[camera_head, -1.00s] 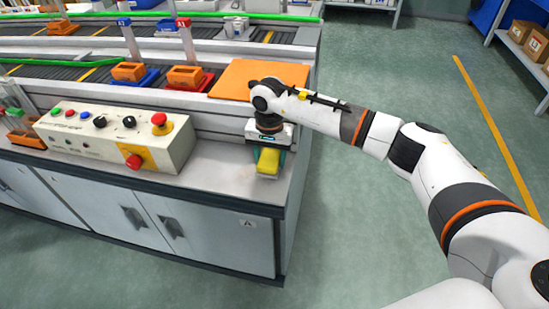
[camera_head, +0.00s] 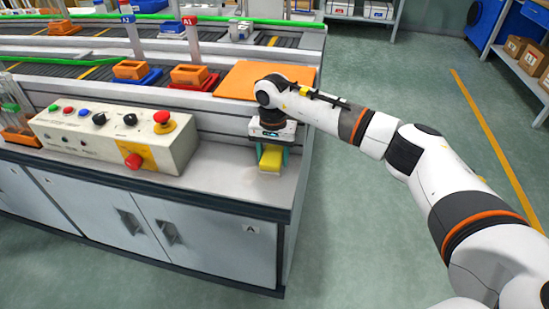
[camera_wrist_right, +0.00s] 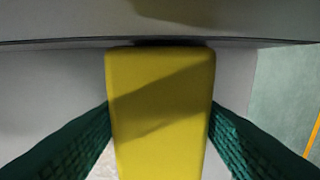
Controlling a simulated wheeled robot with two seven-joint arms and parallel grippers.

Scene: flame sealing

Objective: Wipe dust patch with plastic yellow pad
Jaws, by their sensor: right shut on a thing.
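The yellow plastic pad (camera_head: 270,158) is between the fingers of my right gripper (camera_head: 270,152), near the right end of the grey counter top (camera_head: 215,185). In the right wrist view the pad (camera_wrist_right: 160,110) is a rounded yellow block, with a green finger pressed against each side. Its lower end is at or very near the counter surface; I cannot tell whether it touches. My left gripper is not in view.
A control box (camera_head: 115,138) with coloured buttons stands left of the pad. A raised ledge with an orange panel (camera_head: 262,80) is behind. Bare counter lies between box and pad. The counter's front and right edges are close. Orange parts sit on trays behind.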

